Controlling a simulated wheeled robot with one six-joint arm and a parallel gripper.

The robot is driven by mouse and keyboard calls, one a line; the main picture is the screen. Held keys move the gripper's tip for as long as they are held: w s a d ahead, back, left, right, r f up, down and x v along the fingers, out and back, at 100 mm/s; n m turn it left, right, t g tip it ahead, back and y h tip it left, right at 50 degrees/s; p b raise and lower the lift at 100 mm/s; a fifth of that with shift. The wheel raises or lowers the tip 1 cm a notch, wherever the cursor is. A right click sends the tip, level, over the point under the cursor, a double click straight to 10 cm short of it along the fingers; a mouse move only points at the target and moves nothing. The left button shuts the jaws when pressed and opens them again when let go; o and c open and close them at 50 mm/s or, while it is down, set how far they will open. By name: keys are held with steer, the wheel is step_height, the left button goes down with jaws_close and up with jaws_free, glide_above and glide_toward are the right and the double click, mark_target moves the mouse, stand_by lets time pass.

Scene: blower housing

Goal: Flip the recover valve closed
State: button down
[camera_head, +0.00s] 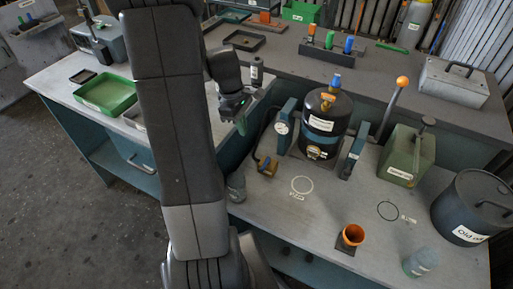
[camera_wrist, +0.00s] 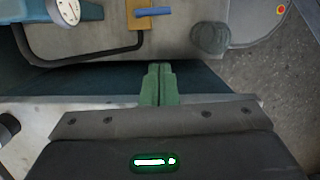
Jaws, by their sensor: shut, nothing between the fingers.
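A brass valve block (camera_wrist: 139,22) with a blue lever (camera_wrist: 153,13) is at the top of the wrist view. The lever lies roughly crosswise in that picture. I cannot read a label saying which is the recover valve. My gripper (camera_wrist: 160,68) has its green fingers together, empty, apart from the lever. In the head view my gripper (camera_head: 241,127) hangs left of the gauge unit, near the gap between benches.
A round dial gauge (camera_wrist: 64,10) and a black hose (camera_wrist: 85,60) are near the brass block. An orange-tipped lever (camera_head: 402,82), a green can (camera_head: 405,158), an orange funnel (camera_head: 352,236) and a dark drum (camera_head: 468,208) stand to the right.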

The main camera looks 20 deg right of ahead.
steer(key=shift+s, duration=0.15)
glide_above(265, 165)
steer(key=w+a, duration=0.4)
step_height(265, 165, down, 9)
steer(key=s+d+f, duration=0.2)
steer(key=f, duration=0.1)
steer(key=shift+s+d, duration=0.15)
